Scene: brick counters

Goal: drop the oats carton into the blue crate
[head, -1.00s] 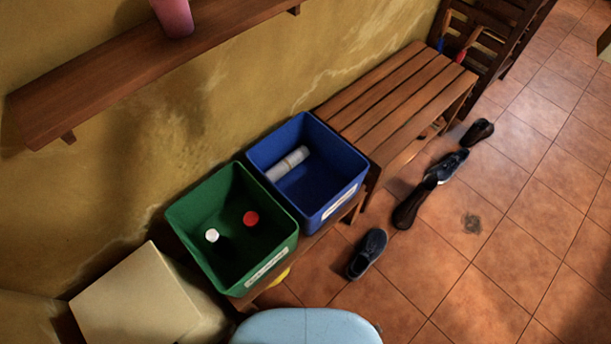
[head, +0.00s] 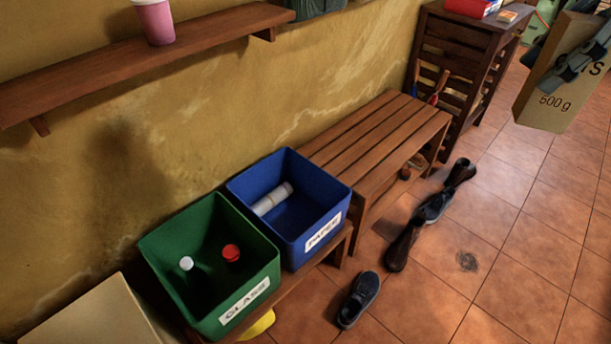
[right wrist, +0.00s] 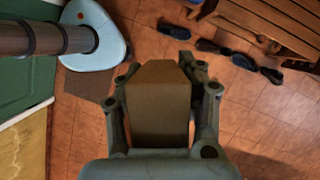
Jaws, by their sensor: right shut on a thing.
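The oats carton (head: 548,106), tan with "500 g" printed on it, is at the upper right of the head view. My right gripper (head: 588,58) is shut on it and holds it up in the air, over the floor. In the right wrist view the carton (right wrist: 158,105) sits between both fingers. The blue crate (head: 317,229), labelled "PAPER", stands on a low wooden bench at the middle, well to the left of the carton. A pale rolled paper lies inside it. My left gripper is not in view.
A green crate (head: 268,271) labelled "GLASS" with two capped bottles stands left of the blue crate. A slatted bench (head: 385,140) is to its right. Several shoes (head: 358,300) lie on the tiled floor. A shelf with a pink cup (head: 156,22) is above.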

